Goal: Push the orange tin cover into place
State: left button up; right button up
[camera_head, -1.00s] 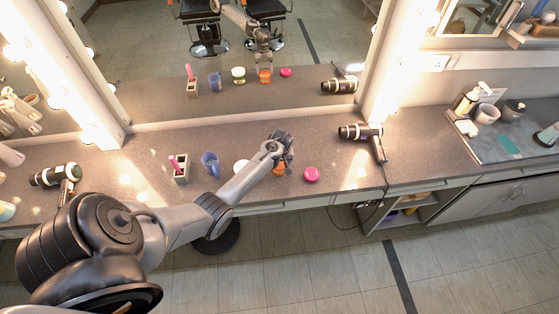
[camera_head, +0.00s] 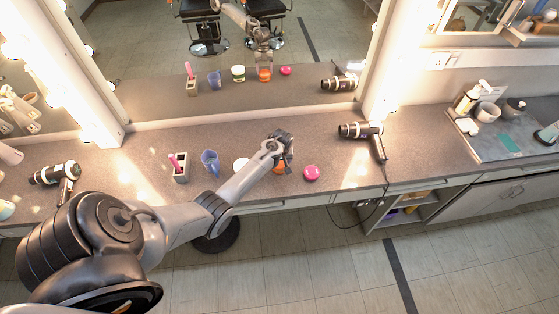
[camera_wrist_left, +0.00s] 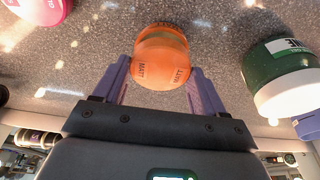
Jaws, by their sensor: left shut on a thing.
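An orange tin (camera_head: 288,168) with its cover stands on the grey counter, partly hidden by my left gripper in the head view. The left wrist view shows the orange tin (camera_wrist_left: 161,62) from close by, between the two purple fingers of my left gripper (camera_wrist_left: 158,78). A rounded orange face with dark upside-down lettering faces the camera, with a narrow band behind it. My left gripper (camera_head: 281,152) is shut on the tin. I cannot tell how far the cover sits down on its tin. My right gripper is not in view.
A pink tin (camera_head: 311,173) stands just right of the orange one. A green jar with a white lid (camera_wrist_left: 285,80) stands on the other side. A blue cup (camera_head: 210,162), a holder with a pink item (camera_head: 181,170) and a hair dryer (camera_head: 364,134) are also on the counter.

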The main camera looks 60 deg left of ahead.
pick_arm(q)
jog(key=shift+b+x, duration=0.6)
jog(key=shift+x, duration=0.25)
jog(key=o, duration=1.1)
jog(key=shift+d, duration=0.2)
jog(key=shift+r, duration=0.15)
jog(key=shift+p+v, duration=2.9)
jog(key=shift+p, duration=1.1)
jog(key=shift+s, duration=0.1)
jog(key=v, duration=1)
jog(key=shift+r+p, duration=0.35)
jog(key=shift+p, duration=0.05)
jog(key=shift+s+d, duration=0.1)
jog(key=shift+s, duration=0.15)
